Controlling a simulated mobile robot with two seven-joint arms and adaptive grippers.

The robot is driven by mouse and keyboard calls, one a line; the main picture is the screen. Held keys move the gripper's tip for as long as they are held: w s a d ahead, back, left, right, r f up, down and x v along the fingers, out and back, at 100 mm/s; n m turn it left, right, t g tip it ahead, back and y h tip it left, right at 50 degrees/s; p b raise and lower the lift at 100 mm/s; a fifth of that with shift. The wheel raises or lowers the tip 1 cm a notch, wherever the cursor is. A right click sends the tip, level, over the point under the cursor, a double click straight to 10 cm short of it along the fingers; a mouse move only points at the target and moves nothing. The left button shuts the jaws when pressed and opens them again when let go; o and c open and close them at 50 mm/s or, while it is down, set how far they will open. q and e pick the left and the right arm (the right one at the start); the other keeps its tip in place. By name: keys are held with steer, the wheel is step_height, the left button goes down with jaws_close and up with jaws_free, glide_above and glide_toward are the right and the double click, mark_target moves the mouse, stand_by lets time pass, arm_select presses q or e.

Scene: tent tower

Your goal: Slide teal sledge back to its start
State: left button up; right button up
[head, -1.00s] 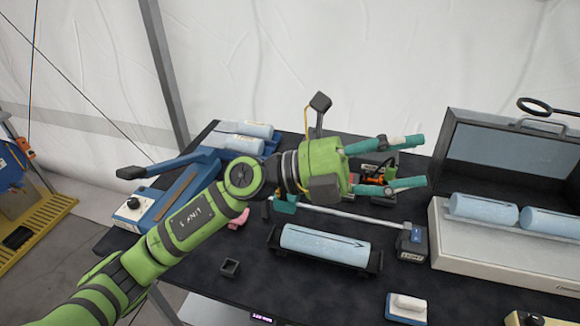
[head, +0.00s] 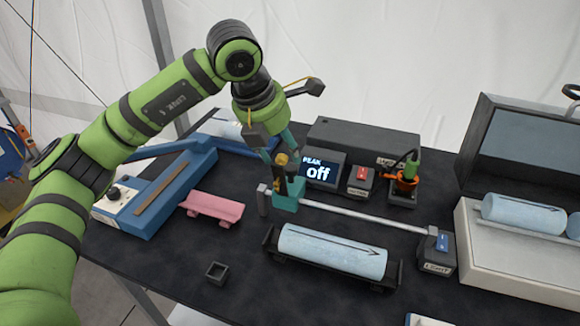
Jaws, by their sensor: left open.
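The teal sledge (head: 287,200) is a small block on a thin pale rail (head: 362,217), close to the rail's left end post (head: 263,199). The rail runs right to a dark box (head: 436,252) labelled LIGHT. My left gripper (head: 286,186) points down with its fingers at the top of the sledge. Its jaws are open; I cannot tell whether the fingers touch the sledge. A yellow and black part stands up from the sledge between or behind the fingers, partly hidden. My right gripper is not in view.
A pale blue cylinder (head: 330,250) lies in a black cradle in front of the rail. A display (head: 322,171) reading "PEAK off" stands behind. A pink block (head: 211,207) and blue device (head: 160,196) are left. An open case (head: 530,235) is right.

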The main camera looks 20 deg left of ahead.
mark_target(291, 166)
arm_select(q)
steer(key=p+x, duration=0.1)
steer(key=x, duration=0.4)
steer(key=shift+w+d+f+p, duration=0.1)
steer(key=shift+w+f+p, duration=0.2)
steer(key=shift+f, duration=0.2)
steer(key=shift+s, duration=0.1)
steer(key=shift+c, duration=0.4)
jaws_close()
